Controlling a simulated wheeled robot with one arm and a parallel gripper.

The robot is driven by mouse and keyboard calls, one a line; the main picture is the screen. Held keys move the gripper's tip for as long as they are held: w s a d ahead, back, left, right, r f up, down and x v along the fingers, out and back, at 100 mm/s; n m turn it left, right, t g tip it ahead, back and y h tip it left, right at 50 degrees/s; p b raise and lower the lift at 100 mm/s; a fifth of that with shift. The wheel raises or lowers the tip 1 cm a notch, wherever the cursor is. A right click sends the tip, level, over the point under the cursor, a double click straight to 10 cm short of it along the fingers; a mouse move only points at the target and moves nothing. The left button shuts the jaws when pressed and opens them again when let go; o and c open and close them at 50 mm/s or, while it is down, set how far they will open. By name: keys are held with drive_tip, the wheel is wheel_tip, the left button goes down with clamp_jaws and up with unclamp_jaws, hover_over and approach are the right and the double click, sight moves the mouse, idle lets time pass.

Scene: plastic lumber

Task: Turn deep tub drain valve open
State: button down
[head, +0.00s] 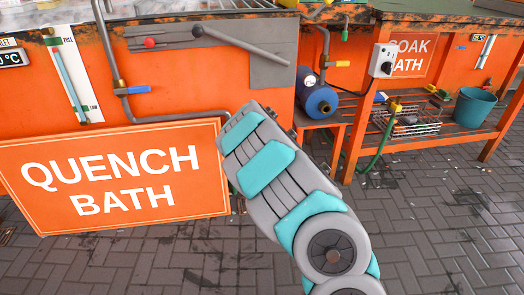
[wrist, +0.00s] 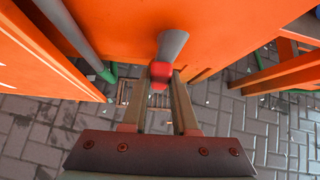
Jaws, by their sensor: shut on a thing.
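The drain valve shows in the wrist view as a red handle (wrist: 159,71) on a grey pipe stub (wrist: 173,43) that comes out of the orange tub wall (wrist: 225,30). My gripper (wrist: 160,80) has one finger on each side of the red handle and is shut on it. In the head view the deep orange tub (head: 200,85) stands at left behind a "QUENCH BATH" sign (head: 120,210). My arm reaches to its lower right corner and hides the valve and my gripper there.
At right stands a second orange frame (head: 430,150) with a "SOAK BATH" sign (head: 409,62). A blue motor-like cylinder (head: 318,102), a wire basket (head: 412,124) and a teal bucket (head: 474,107) sit low there. A green hose (head: 379,150) hangs to the floor. The paved floor in front is mostly clear.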

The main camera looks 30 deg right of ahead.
drive_tip(key=shift+f, duration=0.15)
drive_tip(key=c, duration=0.7)
unclamp_jaws()
drive_tip(key=v, duration=0.8)
drive_tip(key=shift+w, duration=0.1)
